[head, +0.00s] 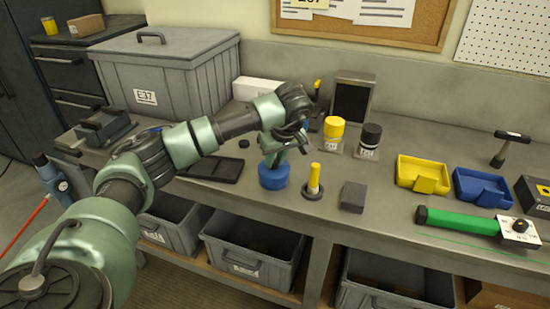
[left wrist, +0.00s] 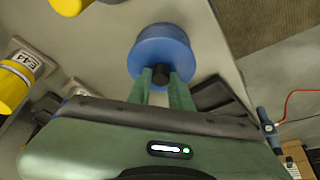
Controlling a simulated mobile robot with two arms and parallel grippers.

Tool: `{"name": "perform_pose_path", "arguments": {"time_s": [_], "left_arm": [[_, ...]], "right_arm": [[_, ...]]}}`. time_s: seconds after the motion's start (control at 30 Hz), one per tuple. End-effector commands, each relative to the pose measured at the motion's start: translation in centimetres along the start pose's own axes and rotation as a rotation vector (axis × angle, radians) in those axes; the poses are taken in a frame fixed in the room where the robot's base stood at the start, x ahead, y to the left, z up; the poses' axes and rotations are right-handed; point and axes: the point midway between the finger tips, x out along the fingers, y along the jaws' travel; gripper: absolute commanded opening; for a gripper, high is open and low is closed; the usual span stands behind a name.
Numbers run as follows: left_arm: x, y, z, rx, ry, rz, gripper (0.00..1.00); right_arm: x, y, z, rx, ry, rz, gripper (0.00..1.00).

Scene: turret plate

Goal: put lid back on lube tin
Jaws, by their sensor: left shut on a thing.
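A round blue lube tin (head: 273,178) stands upright on the grey bench, near its front edge. My left gripper (head: 275,155) is directly above it, pointing down. In the left wrist view the fingers (left wrist: 160,78) are shut on a small black knob (left wrist: 161,70) at the middle of the blue round top (left wrist: 163,48). The blue top lines up with the blue body below. I cannot tell whether a seam or gap lies between lid and tin. My right gripper is not in view.
A yellow-handled brush (head: 314,180) and a dark grey block (head: 353,197) stand just right of the tin. A black tray (head: 213,168) lies to its left. Yellow-topped (head: 334,128) and black-topped (head: 370,136) bottles stand behind. A yellow bin (head: 423,176) is further right.

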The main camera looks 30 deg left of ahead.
Motion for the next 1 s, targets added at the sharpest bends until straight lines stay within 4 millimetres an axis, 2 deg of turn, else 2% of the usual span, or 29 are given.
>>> {"name": "perform_pose_path", "arguments": {"time_s": [0.43, 0.47, 0.5, 0.53, 0.77, 0.83, 0.87, 1.0], "left_arm": [[0.01, 0.01, -0.01, -0.001, 0.000, 0.000, 0.00], [0.01, 0.01, -0.01, -0.001, 0.000, 0.000, 0.29], [0.02, 0.01, 0.00, -0.001, 0.000, 0.000, 0.40], [0.02, 0.01, 0.00, -0.001, 0.000, 0.000, 0.46], [0.03, 0.00, 0.01, 0.000, 0.000, 0.000, 0.46], [0.04, 0.00, 0.02, 0.000, 0.000, 0.000, 0.62], [0.04, 0.00, 0.02, 0.000, 0.000, 0.000, 0.68], [0.04, 0.00, 0.02, 0.000, 0.000, 0.000, 0.68]], "right_arm": [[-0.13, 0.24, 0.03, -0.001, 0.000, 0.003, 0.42], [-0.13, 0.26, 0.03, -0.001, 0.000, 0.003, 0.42], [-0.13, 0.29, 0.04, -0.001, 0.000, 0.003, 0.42], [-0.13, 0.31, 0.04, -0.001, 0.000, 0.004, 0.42], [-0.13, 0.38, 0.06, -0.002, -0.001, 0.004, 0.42], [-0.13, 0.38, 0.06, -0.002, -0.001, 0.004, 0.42], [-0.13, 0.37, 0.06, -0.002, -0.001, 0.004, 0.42], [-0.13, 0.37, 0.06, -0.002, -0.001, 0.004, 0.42]]}}
